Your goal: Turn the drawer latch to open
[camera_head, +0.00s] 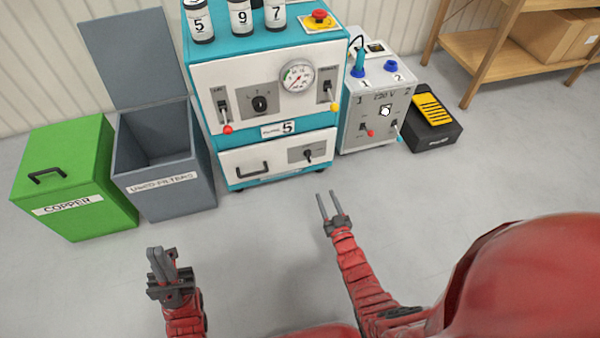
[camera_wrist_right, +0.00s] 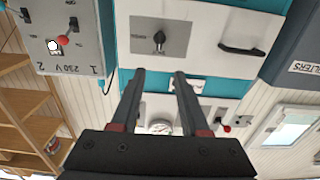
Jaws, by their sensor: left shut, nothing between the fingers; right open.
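The drawer (camera_head: 280,161) is the white lower front of the teal machine, labelled 5 above it, and looks shut. Its latch (camera_head: 308,154) is a small dark knob on a grey plate at the drawer's right; a black handle (camera_head: 252,168) is at its left. The right wrist view shows the latch (camera_wrist_right: 159,38) and handle (camera_wrist_right: 242,48) upside down. My right gripper (camera_head: 325,205) is open and empty, in front of and below the drawer, apart from the latch. It also shows in the right wrist view (camera_wrist_right: 158,75). My left gripper (camera_head: 157,255) is shut and empty at lower left.
A grey open-lidded bin (camera_head: 168,195) labelled USED FILTERS and a green COPPER bin (camera_head: 75,180) stand left of the machine. A grey 230 V box (camera_head: 377,112) and a black case (camera_head: 432,135) stand right. Shelves (camera_head: 480,60) are at back right. The floor in front is clear.

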